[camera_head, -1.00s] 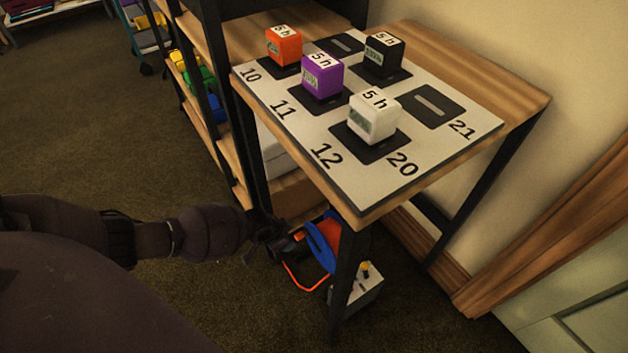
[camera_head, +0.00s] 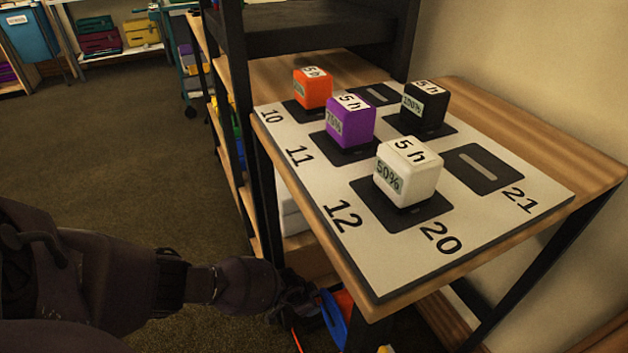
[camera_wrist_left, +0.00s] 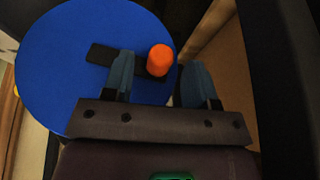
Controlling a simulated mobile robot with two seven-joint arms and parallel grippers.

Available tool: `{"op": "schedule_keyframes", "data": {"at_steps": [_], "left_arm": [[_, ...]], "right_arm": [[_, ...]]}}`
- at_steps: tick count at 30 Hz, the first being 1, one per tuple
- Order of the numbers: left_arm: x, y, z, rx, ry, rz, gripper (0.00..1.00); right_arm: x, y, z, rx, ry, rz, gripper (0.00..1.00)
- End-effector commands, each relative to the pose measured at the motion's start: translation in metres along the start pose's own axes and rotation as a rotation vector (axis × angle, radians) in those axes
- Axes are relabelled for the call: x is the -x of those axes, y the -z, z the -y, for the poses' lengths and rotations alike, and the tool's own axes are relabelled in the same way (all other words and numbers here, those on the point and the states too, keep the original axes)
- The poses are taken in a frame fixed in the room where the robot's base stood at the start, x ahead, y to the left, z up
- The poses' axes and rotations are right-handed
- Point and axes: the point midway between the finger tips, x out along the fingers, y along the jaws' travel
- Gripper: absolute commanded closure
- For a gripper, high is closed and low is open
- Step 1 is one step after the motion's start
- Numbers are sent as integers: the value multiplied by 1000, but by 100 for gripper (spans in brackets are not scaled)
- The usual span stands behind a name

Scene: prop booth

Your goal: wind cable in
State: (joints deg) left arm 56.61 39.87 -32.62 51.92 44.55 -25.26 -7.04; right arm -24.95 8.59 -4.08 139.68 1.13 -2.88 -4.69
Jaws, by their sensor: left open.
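The cable reel (camera_head: 333,322) is low beside the table leg, mostly cut off by the table and the lower picture edge. Its blue disc (camera_wrist_left: 55,75) fills the left of the wrist view. A black crank bar (camera_wrist_left: 101,54) lies across the disc and carries an orange knob (camera_wrist_left: 160,59). My left gripper (camera_wrist_left: 157,72) is open, with its fingers on either side of the knob; I cannot tell whether they touch it. In the head view the left gripper (camera_head: 297,303) is dark and close to the reel. A bit of orange cable (camera_head: 296,340) shows below it. My right gripper is not in view.
A wooden table (camera_head: 570,165) stands above the reel, with a numbered board (camera_head: 325,232) bearing orange, purple, black and white cubes. Its black leg (camera_head: 370,335) is close to my left gripper. A shelf unit (camera_head: 262,150) stands behind. Carpet at left is open.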

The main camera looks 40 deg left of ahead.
Motion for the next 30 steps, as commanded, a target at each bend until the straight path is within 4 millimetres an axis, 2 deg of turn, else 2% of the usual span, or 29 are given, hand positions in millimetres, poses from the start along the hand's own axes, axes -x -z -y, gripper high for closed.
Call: {"op": "schedule_keyframes", "data": {"at_steps": [1, 4, 16, 26, 30], "left_arm": [[-7, -4, -2, 0, -2, 5, 47], [-12, -2, -1, -1, 0, 2, 47], [-14, 2, 0, -1, 1, -3, 47], [-14, 2, 0, -1, 1, -3, 98], [-14, 1, 0, -1, 1, -2, 100]], "right_arm": [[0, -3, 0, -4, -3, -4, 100], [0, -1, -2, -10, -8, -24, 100], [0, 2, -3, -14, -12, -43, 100], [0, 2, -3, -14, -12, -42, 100], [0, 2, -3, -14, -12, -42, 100]]}}
